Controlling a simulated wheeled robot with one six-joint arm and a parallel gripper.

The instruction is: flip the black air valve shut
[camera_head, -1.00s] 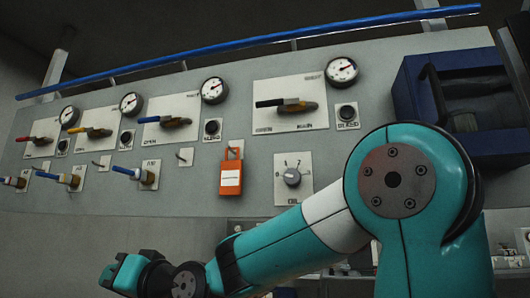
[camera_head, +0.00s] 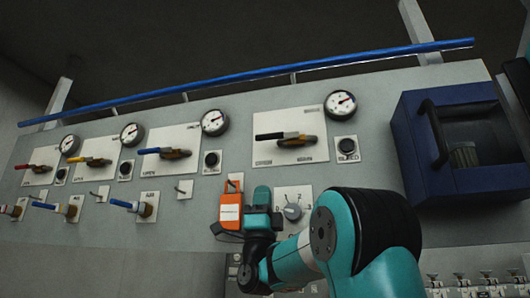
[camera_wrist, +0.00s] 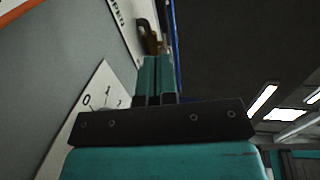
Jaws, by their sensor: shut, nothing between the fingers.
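The black air valve (camera_head: 271,136) is on a white plate at the upper middle right of the panel in the head view. Its black handle points left from a brass-coloured body, above a label that seems to read OPEN. My gripper (camera_head: 262,192) is below that plate, apart from the valve, between the orange tag and the dial. In the wrist view my gripper's teal fingers (camera_wrist: 157,76) are together and empty.
An orange lockout tag (camera_head: 230,212) hangs close left of my gripper. A dial (camera_head: 292,211) is close to its right. A pressure gauge (camera_head: 341,104) and a round black button (camera_head: 345,143) are right of the valve. A blue box (camera_head: 450,140) juts out farther right.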

